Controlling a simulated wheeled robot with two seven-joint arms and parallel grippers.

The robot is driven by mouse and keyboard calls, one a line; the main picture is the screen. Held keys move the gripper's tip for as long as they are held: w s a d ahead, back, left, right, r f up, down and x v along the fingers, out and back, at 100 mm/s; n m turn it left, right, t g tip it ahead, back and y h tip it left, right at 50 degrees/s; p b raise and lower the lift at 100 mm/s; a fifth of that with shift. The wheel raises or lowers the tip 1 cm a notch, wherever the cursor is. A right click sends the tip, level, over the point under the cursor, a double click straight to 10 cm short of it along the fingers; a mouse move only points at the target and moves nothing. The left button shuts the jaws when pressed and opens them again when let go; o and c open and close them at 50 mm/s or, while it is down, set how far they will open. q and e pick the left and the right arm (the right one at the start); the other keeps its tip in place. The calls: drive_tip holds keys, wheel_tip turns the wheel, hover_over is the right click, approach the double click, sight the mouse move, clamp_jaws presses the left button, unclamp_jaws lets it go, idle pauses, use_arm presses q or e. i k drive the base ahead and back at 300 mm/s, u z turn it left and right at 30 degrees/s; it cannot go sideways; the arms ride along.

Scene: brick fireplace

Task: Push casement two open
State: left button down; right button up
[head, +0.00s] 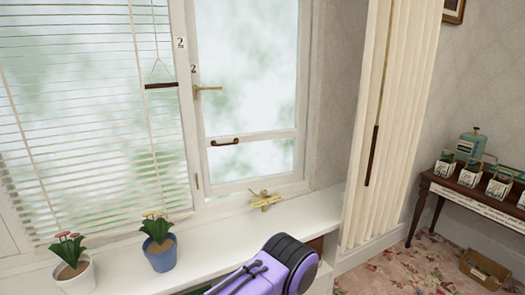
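Casement two (250,131) is the glazed white panel right of the blind, with frosted-looking panes. A "2" label (193,69) is on its left side and another "2" tag (180,43) is on the post beside it. It looks closed in its frame, though a small gap cannot be ruled out. A brass lever handle (208,89) points right from its left stile. A dark pull handle (225,142) is on its lower rail. A brass stay (265,199) lies at its foot by the sill. Neither gripper shows; a purple and black arm part of mine is at the bottom.
A white sill (215,225) runs below, with a white flowerpot (76,279) and a blue flowerpot (160,252) at left. A slatted blind (85,110) covers the left window. Cream vertical blinds (400,110) hang at right. A dark table (465,198) stands far right.

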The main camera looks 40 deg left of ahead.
sight(304, 11)
drive_tip(key=u, duration=0.15)
drive_tip(key=i, duration=0.75)
drive_tip(key=u, duration=0.55)
